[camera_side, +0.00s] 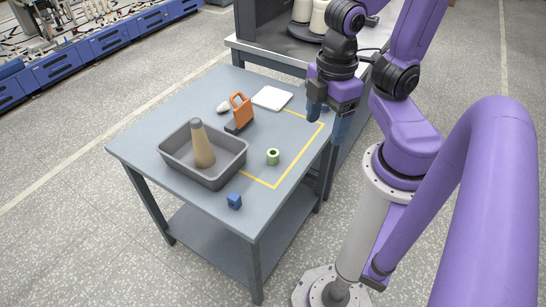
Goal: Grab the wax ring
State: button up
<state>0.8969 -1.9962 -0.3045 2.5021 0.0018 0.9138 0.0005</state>
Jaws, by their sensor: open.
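The wax ring (273,157) appears to be the small pale green ring with a dark hole in its top. It sits upright on the grey table (205,88), inside the yellow taped outline and right of the grey tray. My gripper (328,118) is open, with blue fingers pointing down over the table's right edge. It is up and to the right of the ring, apart from it. No object shows clearly between the fingers; a small blue patch behind them is too hidden to identify.
An orange-handled tool (241,108), a whitish rounded object (223,107) and a white flat piece (271,98) lie toward the back. Table around the ring is clear.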

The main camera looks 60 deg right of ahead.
jog(key=w+a+f+n+h, duration=0.1)
jog(key=w+a+f+h, duration=0.25)
jog(key=w+f, duration=0.2)
jog(key=w+a+f+n+h, duration=0.1)
jog(key=w+a+f+h, duration=0.1)
jog(key=w+f+h, duration=0.35)
jog(key=w+f+n+h, duration=0.1)
jog(key=w+f, duration=0.1)
jog(key=f, duration=0.2)
jog(key=w+f+n+h, duration=0.1)
jog(key=w+f+h, duration=0.1)
jog(key=f, duration=0.2)
jog(key=w+f+n+h, duration=0.2)
jog(key=f, duration=0.2)
jog(key=shift+w+a+f+t, duration=0.15)
jog(key=shift+a+f+t, duration=0.15)
jog(key=shift+t, duration=0.1)
jog(key=shift+d+f, duration=0.1)
jog(key=shift+d, duration=0.2)
send_near(270, 158)
jog(key=x, duration=0.5)
jog(key=shift+s+d, duration=0.15)
jog(key=shift+s, duration=0.15)
jog(key=shift+w+x, duration=0.1)
jog(key=shift+x, duration=1.25)
jog(key=shift+w+x, duration=0.15)
jog(key=shift+x, duration=1.2)
jog(key=shift+f, duration=0.15)
